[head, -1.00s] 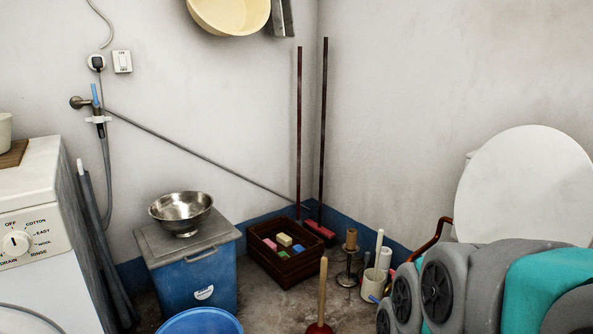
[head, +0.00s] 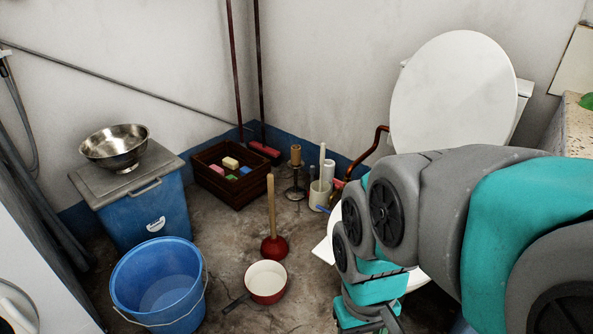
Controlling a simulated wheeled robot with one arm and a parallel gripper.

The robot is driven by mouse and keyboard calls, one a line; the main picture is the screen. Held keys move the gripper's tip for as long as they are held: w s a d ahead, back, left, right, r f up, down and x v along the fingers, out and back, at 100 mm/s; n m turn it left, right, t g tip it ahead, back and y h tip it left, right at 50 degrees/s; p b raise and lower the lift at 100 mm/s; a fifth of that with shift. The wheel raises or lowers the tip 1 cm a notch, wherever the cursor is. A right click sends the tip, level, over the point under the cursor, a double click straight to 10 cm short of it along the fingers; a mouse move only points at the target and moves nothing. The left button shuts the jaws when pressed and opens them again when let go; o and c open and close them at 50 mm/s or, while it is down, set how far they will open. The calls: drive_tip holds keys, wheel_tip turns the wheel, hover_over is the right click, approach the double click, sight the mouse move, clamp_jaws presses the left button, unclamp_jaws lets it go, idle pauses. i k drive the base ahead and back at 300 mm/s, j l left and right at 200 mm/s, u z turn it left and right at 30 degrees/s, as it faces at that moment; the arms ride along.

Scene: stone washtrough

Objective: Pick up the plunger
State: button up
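The plunger stands upright on the concrete floor near the middle of the head view, its red rubber cup (head: 275,248) down and its plain wooden handle (head: 271,203) pointing up. It stands free, just behind a red saucepan. My arm comes in from the right and bends down toward the bottom edge, to the right of the plunger and apart from it. My gripper's fingers are not seen; the arm runs out of the picture at the bottom.
The red saucepan (head: 266,282) with a dark handle and a blue bucket (head: 158,285) stand in front. Behind are a wooden crate (head: 222,188), a candlestick (head: 295,175) and a white brush holder (head: 319,195). The toilet (head: 452,95) is right.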

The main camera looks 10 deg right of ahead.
sight(274, 246)
drive_tip(key=k+z, duration=0.45)
drive_tip(key=k+l+z, duration=0.25)
drive_tip(key=k, duration=0.2)
drive_tip(key=l+u, duration=0.45)
drive_tip(key=l, duration=0.85)
drive_tip(key=i+j+z, duration=0.25)
drive_tip(key=i+j, duration=0.15)
drive_tip(key=j, duration=0.25)
drive_tip(key=i+j+z, duration=0.1)
drive_tip(key=j, duration=0.25)
drive_tip(key=i+j+z, duration=0.15)
drive_tip(key=j, duration=0.25)
drive_tip(key=i+j+z, duration=0.1)
drive_tip(key=j, duration=0.3)
drive_tip(key=i+j+z, duration=0.15)
drive_tip(key=j, duration=0.25)
drive_tip(key=i, duration=0.3)
